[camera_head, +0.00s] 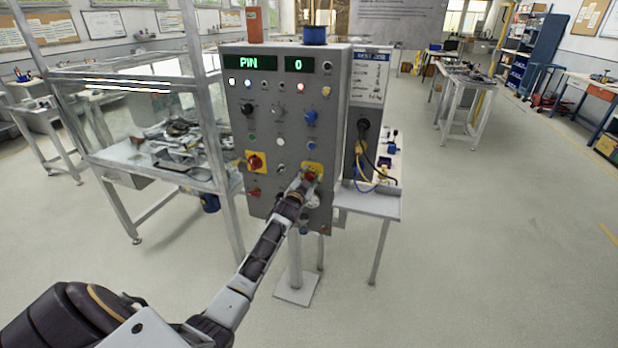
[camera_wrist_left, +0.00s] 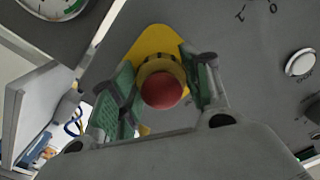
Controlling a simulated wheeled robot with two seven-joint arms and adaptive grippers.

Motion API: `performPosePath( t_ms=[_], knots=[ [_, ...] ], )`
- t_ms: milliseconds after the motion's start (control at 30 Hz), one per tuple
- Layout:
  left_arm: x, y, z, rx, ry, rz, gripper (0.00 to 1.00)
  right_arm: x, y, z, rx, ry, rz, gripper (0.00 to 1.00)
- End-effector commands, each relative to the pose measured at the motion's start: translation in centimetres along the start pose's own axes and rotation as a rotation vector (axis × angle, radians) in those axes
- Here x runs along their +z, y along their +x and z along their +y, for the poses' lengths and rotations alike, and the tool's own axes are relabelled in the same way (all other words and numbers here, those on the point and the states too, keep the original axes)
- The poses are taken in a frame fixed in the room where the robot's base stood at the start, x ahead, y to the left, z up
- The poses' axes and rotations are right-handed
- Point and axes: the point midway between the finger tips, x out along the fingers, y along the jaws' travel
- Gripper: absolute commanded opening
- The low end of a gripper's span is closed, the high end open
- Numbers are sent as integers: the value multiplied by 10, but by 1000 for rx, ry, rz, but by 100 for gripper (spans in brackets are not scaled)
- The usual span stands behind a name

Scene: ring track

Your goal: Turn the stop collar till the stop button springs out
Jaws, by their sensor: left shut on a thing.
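The stop button (camera_wrist_left: 162,91) is a red round cap in the middle of the left wrist view. The stop collar (camera_wrist_left: 158,65), a dull yellow ring with dark marks, sits around it on a yellow plate (camera_wrist_left: 152,38). My left gripper (camera_wrist_left: 160,74) has one green-padded finger on each side and is shut on the collar. In the head view the left gripper (camera_head: 304,182) reaches the lower right of the grey panel (camera_head: 265,190) and partly hides the button (camera_head: 311,175). I cannot tell whether the button is in or out. My right gripper is not in view.
The panel carries a display (camera_head: 250,63) reading PIN, another reading 0, several knobs and lamps, and a red switch (camera_head: 255,162) on yellow. A grey box with cables (camera_head: 364,150) stands to its right, a glass-walled bench (camera_head: 150,150) to its left.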

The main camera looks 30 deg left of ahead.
Motion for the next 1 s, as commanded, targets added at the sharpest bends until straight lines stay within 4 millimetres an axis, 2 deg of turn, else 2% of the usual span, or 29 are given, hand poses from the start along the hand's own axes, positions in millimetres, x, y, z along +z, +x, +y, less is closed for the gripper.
performPosePath(
  t_ms=[367,400,567,767,900,1000],
  knots=[
    [-1,0,0,0,6,2,23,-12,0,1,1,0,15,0],
    [-1,0,0,0,6,2,49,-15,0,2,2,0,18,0],
    [-1,0,0,0,6,2,68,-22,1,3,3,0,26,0],
    [0,0,0,0,5,1,68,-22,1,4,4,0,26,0],
    [0,0,0,0,5,1,68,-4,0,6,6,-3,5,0],
    [0,-2,0,0,5,1,68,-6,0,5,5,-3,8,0]
  ],
)
